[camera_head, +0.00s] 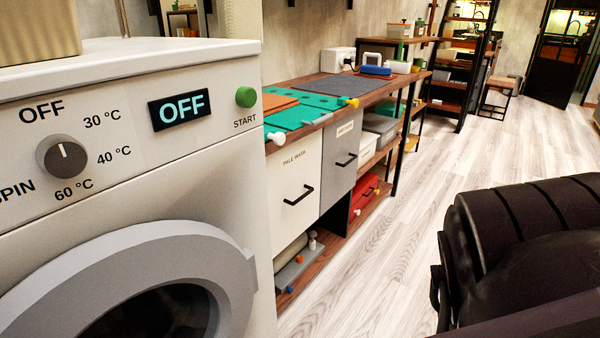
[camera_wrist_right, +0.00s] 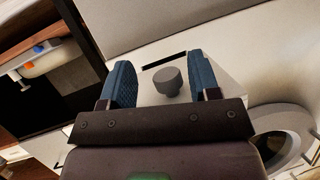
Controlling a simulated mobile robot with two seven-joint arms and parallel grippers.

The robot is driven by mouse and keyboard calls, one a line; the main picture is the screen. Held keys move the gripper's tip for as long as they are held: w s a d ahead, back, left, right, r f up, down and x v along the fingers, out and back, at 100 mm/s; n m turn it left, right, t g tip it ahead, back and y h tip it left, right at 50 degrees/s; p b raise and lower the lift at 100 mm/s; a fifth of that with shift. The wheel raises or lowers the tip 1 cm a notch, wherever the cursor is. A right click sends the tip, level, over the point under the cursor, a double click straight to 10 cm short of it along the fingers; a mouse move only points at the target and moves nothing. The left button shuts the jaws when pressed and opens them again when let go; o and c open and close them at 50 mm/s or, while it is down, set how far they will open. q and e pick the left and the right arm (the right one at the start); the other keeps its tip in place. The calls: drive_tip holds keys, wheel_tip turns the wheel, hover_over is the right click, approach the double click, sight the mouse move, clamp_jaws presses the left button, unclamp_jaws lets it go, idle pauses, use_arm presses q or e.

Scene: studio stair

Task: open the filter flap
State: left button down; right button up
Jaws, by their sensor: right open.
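The white washing machine (camera_head: 200,180) fills the left of the head view, with its display reading OFF. Low on its front, the right wrist view shows a pale panel (camera_wrist_right: 222,78) with a grey round knob (camera_wrist_right: 168,81) and a dark slot (camera_wrist_right: 165,59) beside it. I take this panel for the filter flap; whether it is shut I cannot tell. My right gripper (camera_wrist_right: 160,66) is open, its two blue fingers on either side of the knob with gaps visible. Contact is not visible. My left gripper is not in view.
The round door (camera_head: 130,285) of the machine is shut; its ring also shows in the right wrist view (camera_wrist_right: 295,125). A wooden workbench (camera_head: 310,83) with drawers and a lower shelf stands right of the machine. The wooden floor (camera_head: 400,240) beyond is clear.

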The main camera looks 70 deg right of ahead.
use_arm(q)
drive_tip(key=p, duration=0.1)
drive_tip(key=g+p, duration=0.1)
drive_tip(key=p, duration=0.1)
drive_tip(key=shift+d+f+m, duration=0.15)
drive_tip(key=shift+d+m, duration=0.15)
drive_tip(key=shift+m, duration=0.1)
use_arm(e)
drive_tip(key=v, duration=1)
drive_tip(key=shift+s+r, duration=0.2)
drive_tip(key=shift+s, duration=0.15)
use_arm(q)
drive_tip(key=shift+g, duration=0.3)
